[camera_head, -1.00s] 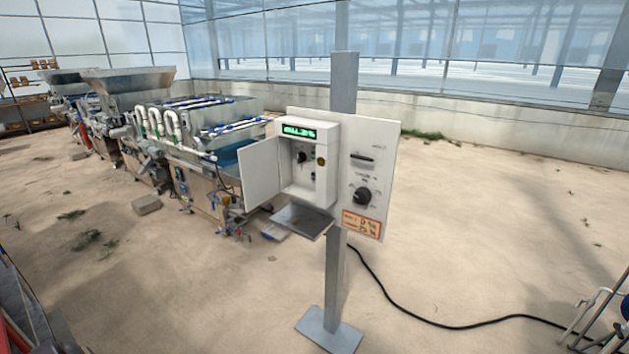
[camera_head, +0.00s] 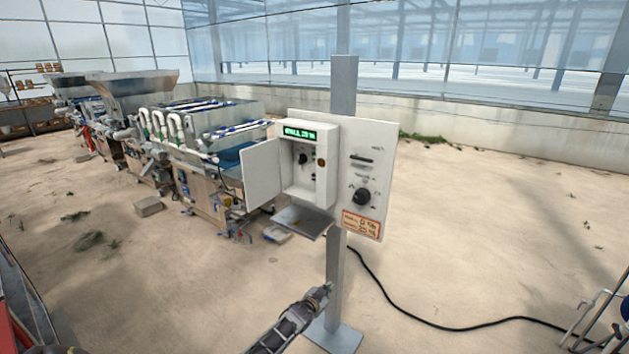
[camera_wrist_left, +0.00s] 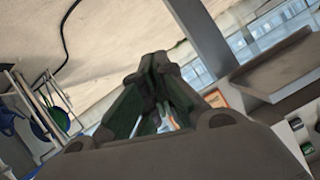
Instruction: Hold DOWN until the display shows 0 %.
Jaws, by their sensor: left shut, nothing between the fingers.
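The control box (camera_head: 321,128) is white, with its door (camera_head: 262,172) open to the left. It hangs on a white panel on a grey post. Its green display (camera_head: 299,133) is lit, but its text is too small to read surely. Inside are a dark knob (camera_head: 303,158) and small buttons (camera_head: 313,170); I cannot tell which is DOWN. My left gripper (camera_head: 322,291) is shut and empty, below the box in front of the post, apart from the buttons. Its closed fingers (camera_wrist_left: 158,62) show in the left wrist view. My right gripper is not in view.
A grey shelf (camera_head: 301,222) juts out under the box. The panel (camera_head: 381,145) carries another knob (camera_head: 361,196) and an orange label (camera_head: 361,223). The post (camera_head: 337,270) stands on a foot plate. A black cable (camera_head: 400,308) crosses the floor. The seeder machine (camera_head: 200,135) stands behind, left.

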